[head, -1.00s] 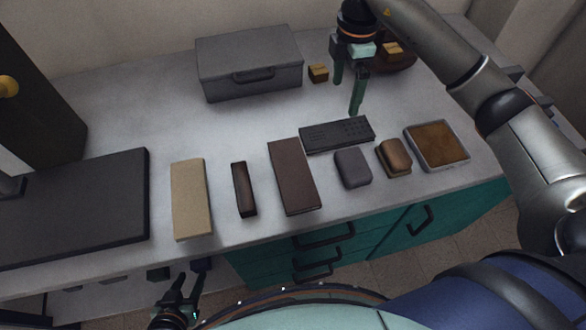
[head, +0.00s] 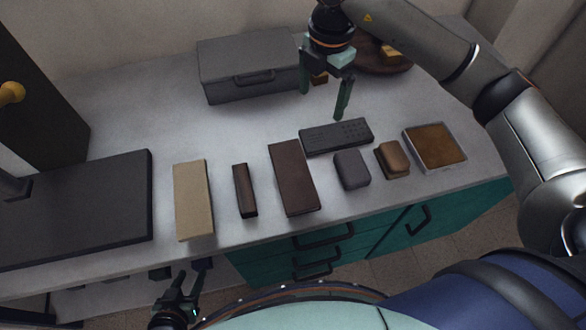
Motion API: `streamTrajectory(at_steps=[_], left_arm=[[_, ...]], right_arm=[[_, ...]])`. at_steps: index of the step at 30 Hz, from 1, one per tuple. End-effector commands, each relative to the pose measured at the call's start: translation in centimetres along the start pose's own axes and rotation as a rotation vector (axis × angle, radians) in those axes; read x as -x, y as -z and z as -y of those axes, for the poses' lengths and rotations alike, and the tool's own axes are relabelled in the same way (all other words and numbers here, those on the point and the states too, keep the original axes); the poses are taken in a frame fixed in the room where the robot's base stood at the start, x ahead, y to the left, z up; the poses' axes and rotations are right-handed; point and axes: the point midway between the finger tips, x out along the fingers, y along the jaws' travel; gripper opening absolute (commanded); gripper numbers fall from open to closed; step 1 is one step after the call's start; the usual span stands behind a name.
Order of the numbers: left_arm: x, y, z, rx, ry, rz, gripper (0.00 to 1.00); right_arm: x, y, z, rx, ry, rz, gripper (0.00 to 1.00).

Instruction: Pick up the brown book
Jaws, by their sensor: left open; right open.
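The brown book (head: 293,178) is a flat dark brown block lying on the grey tabletop near the front edge, in the middle of the head view. My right gripper (head: 323,106) is open and empty above the table, behind the book and the dark keyboard-like slab. Its fingers point down and touch nothing that I can see. My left gripper (head: 184,284) is open and empty, low at the front, below the table's front edge.
Left of the book lie a narrow dark brown block (head: 245,190) and a beige block (head: 193,200). A black keyboard (head: 336,136), a grey rounded block (head: 351,169), a brown rounded block (head: 392,159) and a tray (head: 462,163) lie to its right. A grey case (head: 225,78) stands behind.

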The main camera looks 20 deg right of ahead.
Motion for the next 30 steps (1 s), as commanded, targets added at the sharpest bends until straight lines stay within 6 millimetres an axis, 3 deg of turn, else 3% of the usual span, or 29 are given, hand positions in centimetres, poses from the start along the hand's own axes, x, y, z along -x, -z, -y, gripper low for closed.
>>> streamTrajectory(at_steps=[1,6,12,17,24,30], left_arm=[[0.8,0.9,0.0,0.0,0.002,-0.002,0.47],[1.8,2.1,0.2,0.0,0.007,-0.009,0.47],[2.3,2.5,0.2,0.001,0.009,-0.007,0.47],[2.5,2.4,0.2,0.001,0.01,-0.003,0.47],[2.8,2.6,0.2,0.002,0.01,0.0,0.47],[2.9,2.7,0.2,0.002,0.01,0.001,0.47]], right_arm=[[1.4,2.0,-0.1,0.171,-0.011,0.006,1.0],[2.1,7.6,1.3,0.688,-0.002,-0.004,1.0],[1.9,10.7,3.4,1.024,0.025,-0.029,1.0],[0.4,11.2,3.9,1.078,0.034,-0.04,1.0],[-3.9,11.2,4.1,1.074,0.035,-0.039,1.0],[-5.6,11.1,4.0,1.073,0.032,-0.036,1.0]])
